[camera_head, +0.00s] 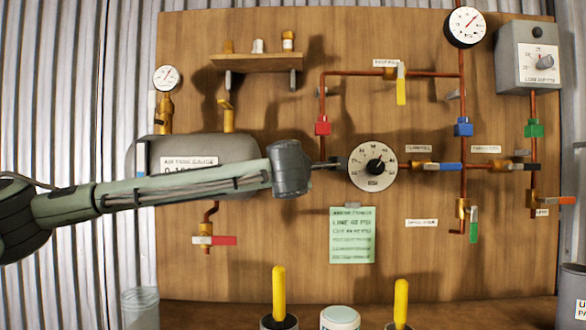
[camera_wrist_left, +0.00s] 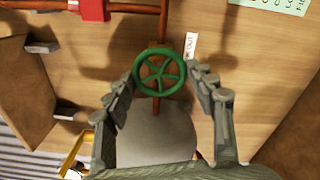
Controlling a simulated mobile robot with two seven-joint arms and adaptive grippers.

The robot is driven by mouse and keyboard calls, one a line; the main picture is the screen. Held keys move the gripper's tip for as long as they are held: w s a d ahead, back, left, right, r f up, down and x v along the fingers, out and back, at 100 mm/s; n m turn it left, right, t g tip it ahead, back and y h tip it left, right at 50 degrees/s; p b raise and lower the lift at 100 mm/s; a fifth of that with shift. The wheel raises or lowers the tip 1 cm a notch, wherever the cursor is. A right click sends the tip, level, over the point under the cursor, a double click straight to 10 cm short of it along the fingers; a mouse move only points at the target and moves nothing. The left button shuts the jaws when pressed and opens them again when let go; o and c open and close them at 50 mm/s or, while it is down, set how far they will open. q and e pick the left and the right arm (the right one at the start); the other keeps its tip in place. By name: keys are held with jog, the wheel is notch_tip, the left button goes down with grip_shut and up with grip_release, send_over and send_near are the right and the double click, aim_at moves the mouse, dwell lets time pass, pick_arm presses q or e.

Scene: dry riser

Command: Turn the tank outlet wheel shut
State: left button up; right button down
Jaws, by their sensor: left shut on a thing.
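The green five-spoked wheel (camera_wrist_left: 160,72) shows in the left wrist view, with a small white label (camera_wrist_left: 190,46) beside it. My left gripper (camera_wrist_left: 166,70) has one finger on each side of the wheel, shut on its rim. In the head view my left arm reaches in from the left across the grey tank (camera_head: 180,150). The wrist hides the wheel there, and only a little of the gripper (camera_head: 328,164) shows. My right gripper is in neither view.
A round dial (camera_head: 372,166) is close to the right of my left gripper. Copper pipes with coloured valves fill the board's right side. A shelf (camera_head: 257,62) is above the arm. A green notice (camera_head: 352,235) hangs below. Yellow-handled tools (camera_head: 279,292) stand in front.

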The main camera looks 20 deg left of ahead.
pick_arm(q)
jog(key=shift+r+m, duration=0.15)
jog(key=shift+m, duration=1.2)
jog(key=shift+r+m, duration=0.1)
jog(key=shift+m, duration=1.25)
jog(key=o, duration=1.1)
jog(key=shift+f, duration=0.1)
jog(key=shift+o, duration=0.2)
jog(key=shift+s, duration=0.1)
jog(key=v, duration=1.2)
jog(key=shift+w, duration=0.2)
